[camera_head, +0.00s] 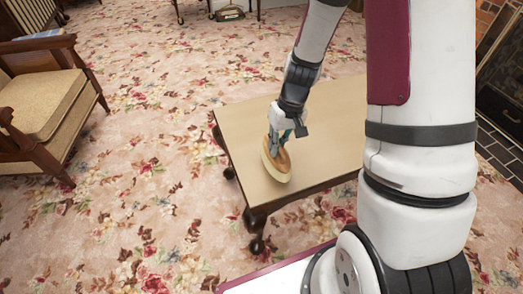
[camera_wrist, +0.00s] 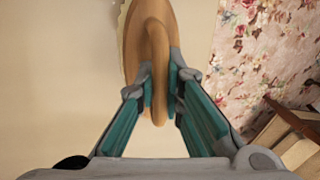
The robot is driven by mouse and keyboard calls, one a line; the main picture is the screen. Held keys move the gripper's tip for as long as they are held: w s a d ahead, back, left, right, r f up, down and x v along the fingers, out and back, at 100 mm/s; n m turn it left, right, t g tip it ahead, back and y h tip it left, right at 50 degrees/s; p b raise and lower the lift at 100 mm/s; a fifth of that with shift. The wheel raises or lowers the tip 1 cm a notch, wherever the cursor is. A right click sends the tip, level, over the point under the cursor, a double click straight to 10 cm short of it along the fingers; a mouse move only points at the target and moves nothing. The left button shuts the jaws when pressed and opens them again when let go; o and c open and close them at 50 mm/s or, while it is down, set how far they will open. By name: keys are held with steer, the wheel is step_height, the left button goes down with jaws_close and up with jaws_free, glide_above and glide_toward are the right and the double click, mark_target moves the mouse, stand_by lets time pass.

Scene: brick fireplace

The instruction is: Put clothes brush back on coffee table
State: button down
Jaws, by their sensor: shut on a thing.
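The clothes brush (camera_head: 276,164) has an orange-brown wooden back with a raised handle and pale bristles. It is at the left end of the coffee table (camera_head: 240,125), over the tan top; I cannot tell whether its bristles touch the surface. My gripper (camera_head: 283,138) is above the brush. In the wrist view, the teal-padded fingers of my gripper (camera_wrist: 161,90) are shut on the handle of the brush (camera_wrist: 135,40). The brush's lower side is hidden in the wrist view. The coffee table top (camera_wrist: 60,80) fills the left of that view.
A wooden armchair (camera_head: 45,100) with a tan cushion stands on the left. Floral carpet (camera_head: 150,200) surrounds the table. A brick fireplace (camera_head: 490,20) is at the far right. The tabletop around the brush looks bare, though my arm hides its right part.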

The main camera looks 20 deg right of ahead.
steer(key=shift+w+a+f+b, duration=0.55)
steer(key=shift+w+a+f, duration=0.3)
steer(key=shift+f, duration=0.15)
steer(key=shift+w+a+f+b, duration=0.55)
steer(key=shift+w+a+f, duration=0.3)
steer(key=shift+f, duration=0.1)
steer(key=shift+f, duration=0.15)
steer(key=c, duration=1.7)
jaws_free()
